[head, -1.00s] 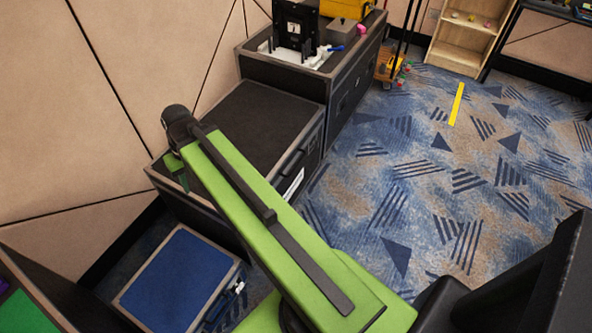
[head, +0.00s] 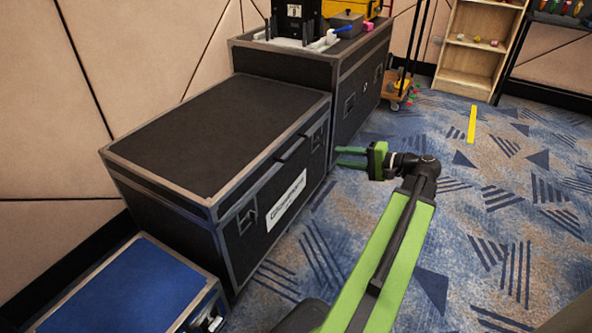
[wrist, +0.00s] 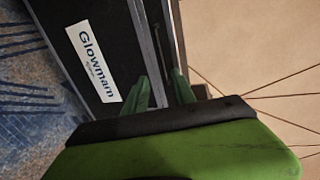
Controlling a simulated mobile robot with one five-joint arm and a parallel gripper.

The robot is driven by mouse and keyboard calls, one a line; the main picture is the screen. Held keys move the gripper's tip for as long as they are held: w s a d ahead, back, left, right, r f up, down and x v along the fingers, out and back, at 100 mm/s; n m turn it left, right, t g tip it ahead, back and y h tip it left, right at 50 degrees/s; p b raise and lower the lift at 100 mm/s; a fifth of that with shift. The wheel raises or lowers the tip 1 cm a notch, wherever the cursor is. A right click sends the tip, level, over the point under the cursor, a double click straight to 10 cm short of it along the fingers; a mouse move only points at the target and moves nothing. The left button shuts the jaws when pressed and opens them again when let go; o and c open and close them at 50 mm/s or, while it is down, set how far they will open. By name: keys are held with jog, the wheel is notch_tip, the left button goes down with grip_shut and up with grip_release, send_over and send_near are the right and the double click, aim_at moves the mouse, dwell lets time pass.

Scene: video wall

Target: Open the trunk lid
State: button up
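The black trunk (head: 265,238) has metal edges and a white "Glowmam" label on its front; the label also shows sideways in the wrist view (wrist: 94,62). Its flat black lid (head: 215,135) is closed. A dark handle (head: 291,149) sits on the lid's front edge. My gripper (head: 338,157) is in front of the trunk's right end, with its green fingers apart and pointing left. In the wrist view, the fingers (wrist: 163,90) are apart, with the trunk's metal edge beyond them. Nothing shows between them, and I see no clear contact.
A taller black case (head: 342,80) adjoins the trunk's far end and carries a dark device and a yellow box. A blue-topped case (head: 130,285) stands at the trunk's near left. The wall is behind the trunk. Patterned carpet (head: 470,230) is free on the right.

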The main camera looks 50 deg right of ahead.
aim_at(297, 148)
jog(key=b+x, duration=0.3)
jog(key=x, duration=1.4)
jog(key=shift+w, duration=0.1)
grip_shut()
dwell(0.7)
